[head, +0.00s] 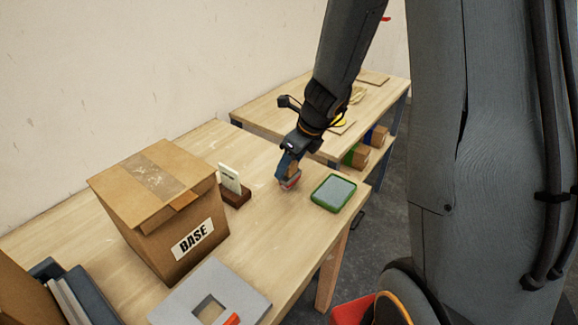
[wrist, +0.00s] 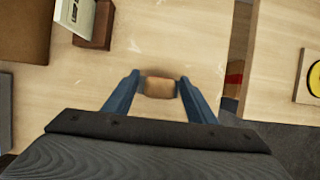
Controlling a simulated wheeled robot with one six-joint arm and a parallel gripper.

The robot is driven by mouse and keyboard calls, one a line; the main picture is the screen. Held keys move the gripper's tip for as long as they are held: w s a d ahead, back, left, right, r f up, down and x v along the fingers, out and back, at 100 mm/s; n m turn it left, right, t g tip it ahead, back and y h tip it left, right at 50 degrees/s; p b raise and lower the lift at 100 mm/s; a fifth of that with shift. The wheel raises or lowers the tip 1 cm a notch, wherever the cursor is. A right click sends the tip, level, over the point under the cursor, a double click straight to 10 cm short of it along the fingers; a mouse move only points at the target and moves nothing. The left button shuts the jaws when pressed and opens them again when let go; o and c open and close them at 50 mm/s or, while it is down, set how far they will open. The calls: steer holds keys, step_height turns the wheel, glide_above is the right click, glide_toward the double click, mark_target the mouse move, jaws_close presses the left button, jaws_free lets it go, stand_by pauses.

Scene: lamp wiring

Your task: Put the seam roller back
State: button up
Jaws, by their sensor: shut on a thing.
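My gripper (head: 287,169) reaches down over the near wooden table and is shut on the seam roller (head: 289,183). The roller's wooden handle end (wrist: 160,87) shows between the two blue fingers in the wrist view. Its lower part looks reddish and grey in the head view and sits low by the tabletop; I cannot tell whether it touches. A green-rimmed tray (head: 318,199) with a grey inside lies on the table just right of the roller, apart from it.
A cardboard box marked BASE (head: 160,215) stands to the left, with a card in a wooden holder (head: 237,197) beside it. A grey plate with a square hole (head: 240,290) lies in front. A second table (head: 285,110) stands behind, past a gap. Bare tabletop surrounds the roller.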

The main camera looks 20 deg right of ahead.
steer(key=shift+f, duration=0.1)
steer(key=o, duration=1)
steer(key=shift+o, duration=0.2)
steer(key=shift+r, duration=0.25)
steer(key=p+v, duration=0.2)
steer(key=v, duration=1)
steer(key=s+a+f+n+g+h, duration=0.1)
steer(key=s+n, duration=0.5)
steer(key=n, duration=0.8)
steer(key=s+a+f+n+g+h, duration=0.1)
steer(key=s+n, duration=0.6)
steer(key=n, duration=0.7)
steer(key=shift+s+a+f+n+h, duration=0.3)
steer(key=shift+a+f+n+h, duration=0.15)
steer(key=shift+f, duration=0.5)
